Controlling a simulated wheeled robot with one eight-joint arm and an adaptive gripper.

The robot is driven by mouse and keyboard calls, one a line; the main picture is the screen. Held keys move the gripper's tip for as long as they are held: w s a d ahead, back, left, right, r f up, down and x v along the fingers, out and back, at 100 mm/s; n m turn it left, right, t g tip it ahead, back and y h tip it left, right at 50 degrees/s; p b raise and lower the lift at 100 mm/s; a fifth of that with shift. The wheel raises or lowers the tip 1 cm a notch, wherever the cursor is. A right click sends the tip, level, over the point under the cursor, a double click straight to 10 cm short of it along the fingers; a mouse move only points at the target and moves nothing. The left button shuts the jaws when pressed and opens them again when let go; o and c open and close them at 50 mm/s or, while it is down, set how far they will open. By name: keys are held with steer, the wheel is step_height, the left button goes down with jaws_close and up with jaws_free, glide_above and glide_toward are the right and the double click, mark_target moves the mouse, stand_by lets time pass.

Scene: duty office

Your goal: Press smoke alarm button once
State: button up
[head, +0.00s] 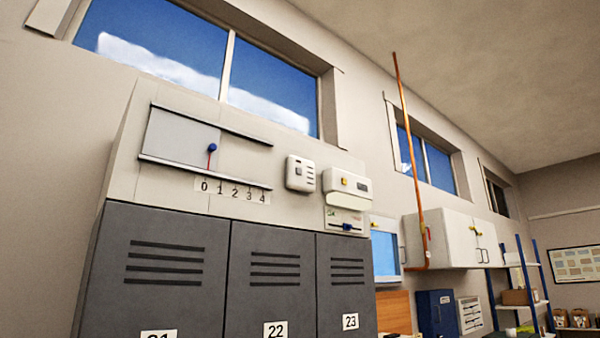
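I cannot tell from this view which one is the smoke alarm. Nothing touches either unit. My gripper is not in view.
Grey numbered lockers (190,265) stand below the panel. A slider with a blue knob (212,147) sits left of the units. A card-like device with a blue slider (346,226) is below the right unit. A copper pipe (410,160) and white cabinet (455,242) are farther right.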

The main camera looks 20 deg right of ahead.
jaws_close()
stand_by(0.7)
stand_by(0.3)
